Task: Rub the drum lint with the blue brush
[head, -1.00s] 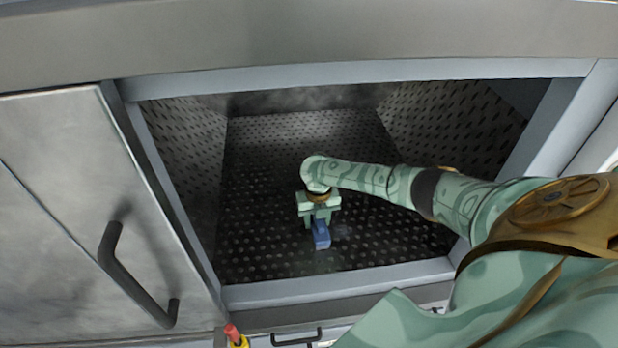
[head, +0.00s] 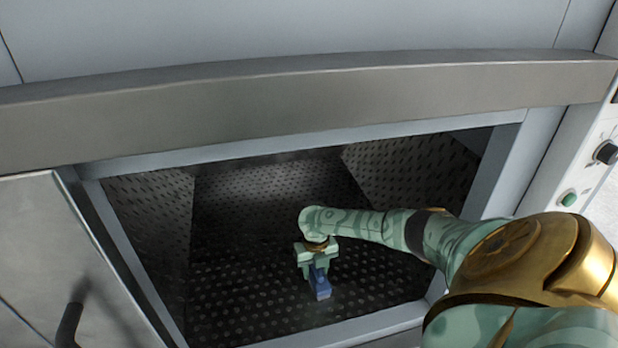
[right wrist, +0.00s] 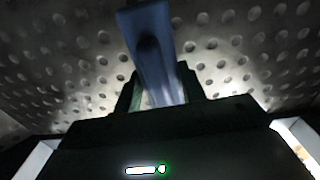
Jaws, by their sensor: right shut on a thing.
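The blue brush (head: 320,288) is held in my right gripper (head: 317,272), inside the drum, over the perforated drum floor (head: 265,290). In the right wrist view the blue brush (right wrist: 152,50) extends up from between the dark fingers, in front of the perforated metal. The right gripper is shut on it. I cannot tell whether the brush touches the drum floor. I cannot make out clear lint; the area under the brush is dim. My left gripper is not in view.
The drum opening has a grey frame (head: 340,332) with a thick metal bar (head: 300,105) above it. An open door (head: 60,250) with a dark handle stands at left. A panel with a black knob (head: 606,153) and green button (head: 568,199) is at right.

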